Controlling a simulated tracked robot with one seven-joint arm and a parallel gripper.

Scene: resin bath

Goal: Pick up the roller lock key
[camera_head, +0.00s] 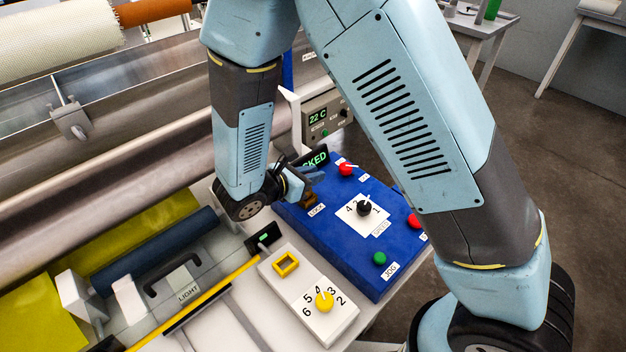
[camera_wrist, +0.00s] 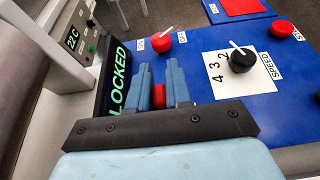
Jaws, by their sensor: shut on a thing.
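My gripper (camera_wrist: 160,88) points at the blue control panel (camera_wrist: 285,105), and its two blue fingers are shut on a small red piece, seemingly the roller lock key (camera_wrist: 159,97). Only a narrow part of the key shows between the fingers, so I cannot tell whether it sits in the panel or is clear of it. In the head view my gripper (camera_head: 305,190) is at the panel's left edge, by a label reading LOCK (camera_head: 316,210). A dark display (camera_wrist: 118,82) beside the fingers shows green letters reading LOCKED, partly cut off in the head view.
The panel carries a red knob (camera_head: 346,168), a black SPEED dial (camera_head: 364,208) and a green JOG button (camera_head: 379,258). A white box with a yellow dial (camera_head: 324,300) stands in front. A 22 C control box (camera_head: 322,116) is behind; large rollers fill the left.

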